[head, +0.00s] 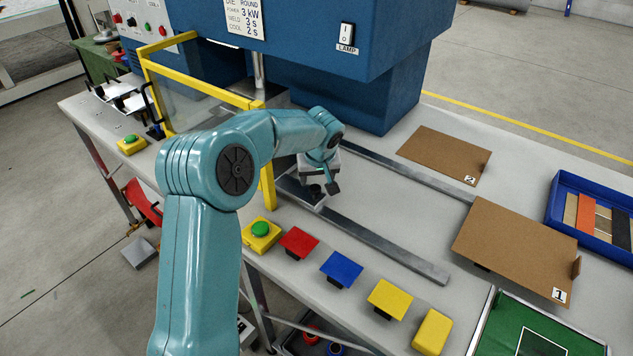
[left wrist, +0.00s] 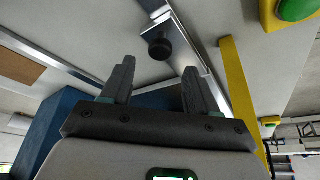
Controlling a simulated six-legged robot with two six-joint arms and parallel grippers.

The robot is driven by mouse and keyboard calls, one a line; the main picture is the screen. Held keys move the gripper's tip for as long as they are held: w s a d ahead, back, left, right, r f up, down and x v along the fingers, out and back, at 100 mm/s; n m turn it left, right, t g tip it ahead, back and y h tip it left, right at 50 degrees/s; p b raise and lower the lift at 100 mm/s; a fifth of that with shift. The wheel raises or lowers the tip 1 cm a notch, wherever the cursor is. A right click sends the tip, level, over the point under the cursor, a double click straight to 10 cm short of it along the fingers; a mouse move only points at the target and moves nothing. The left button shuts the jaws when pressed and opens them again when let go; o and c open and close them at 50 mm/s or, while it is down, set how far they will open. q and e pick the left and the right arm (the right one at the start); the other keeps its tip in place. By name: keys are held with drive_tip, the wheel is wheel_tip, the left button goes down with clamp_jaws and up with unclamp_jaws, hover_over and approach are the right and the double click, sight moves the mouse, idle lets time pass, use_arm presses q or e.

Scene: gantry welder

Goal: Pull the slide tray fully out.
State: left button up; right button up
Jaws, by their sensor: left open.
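The slide tray (head: 305,198) is a metal plate between two steel rails, mostly inside the welder and behind my left arm in the head view. Its front end also shows in the left wrist view (left wrist: 181,30), with a round black knob (left wrist: 159,47) on it. My left gripper (head: 324,186) is over the tray's front end. In the left wrist view, its two dark fingers (left wrist: 158,78) are apart, with nothing between them. The knob appears just beyond the fingertips, roughly in line with the gap; I cannot tell how far off. My right gripper is not in view.
A yellow-framed guard (head: 268,180) stands left of the tray. The rails (head: 385,247) run across clear table toward the right. Green-button box (head: 261,235) and red, blue and yellow plates line the front edge. Brown boards (head: 515,245) and a blue bin (head: 562,215) lie right.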

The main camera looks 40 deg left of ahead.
sight(315, 188)
use_arm(q)
drive_tip(key=p+x, duration=0.1)
drive_tip(key=x, duration=0.4)
drive_tip(key=shift+w+a+f, duration=0.1)
drive_tip(key=shift+a+f, duration=0.1)
drive_tip(key=shift+f, duration=0.05)
drive_tip(key=shift+d, duration=0.1)
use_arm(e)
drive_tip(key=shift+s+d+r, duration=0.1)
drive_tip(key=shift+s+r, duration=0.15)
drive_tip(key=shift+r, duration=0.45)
